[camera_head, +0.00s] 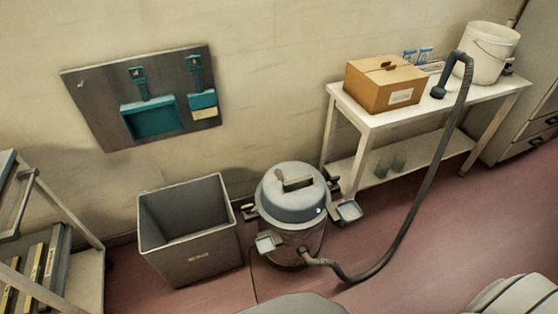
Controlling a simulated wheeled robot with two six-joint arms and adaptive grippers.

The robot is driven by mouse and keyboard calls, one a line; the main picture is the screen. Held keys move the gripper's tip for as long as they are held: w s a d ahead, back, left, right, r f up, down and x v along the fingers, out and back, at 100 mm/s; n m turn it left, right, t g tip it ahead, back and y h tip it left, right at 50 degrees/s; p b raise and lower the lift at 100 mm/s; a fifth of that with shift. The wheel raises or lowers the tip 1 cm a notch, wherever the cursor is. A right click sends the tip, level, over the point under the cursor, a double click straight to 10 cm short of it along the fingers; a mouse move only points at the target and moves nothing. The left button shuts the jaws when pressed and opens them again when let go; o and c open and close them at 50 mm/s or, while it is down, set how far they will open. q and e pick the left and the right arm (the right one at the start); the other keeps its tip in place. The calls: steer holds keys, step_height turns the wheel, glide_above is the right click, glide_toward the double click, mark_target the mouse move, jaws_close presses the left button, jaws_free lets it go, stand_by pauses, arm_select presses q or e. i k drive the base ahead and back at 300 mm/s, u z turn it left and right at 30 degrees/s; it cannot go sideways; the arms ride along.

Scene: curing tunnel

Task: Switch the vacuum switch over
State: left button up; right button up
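The vacuum (291,222) is a grey drum with a rounded lid, standing upright on the red floor in the middle of the camera_head view. A carry handle (297,184) sits on top of the lid. A small dark upright piece (279,175) stands beside the handle; I cannot tell whether it is the vacuum switch or which way it is set. A small green light (319,211) glows on the lid's right front. A dark hose (408,222) runs from the drum's front up to the table. Neither of my grippers is in view.
An open grey bin (195,255) stands left of the vacuum. A white table (372,118) at the right holds a cardboard box (384,86) and a white bucket (487,54). A shelf rack (72,225) is at the left. A tool panel (90,115) hangs on the wall.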

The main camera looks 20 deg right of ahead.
mark_target(279, 173)
steer(key=z, duration=0.6)
steer(key=i, duration=0.7)
steer(key=z, duration=0.8)
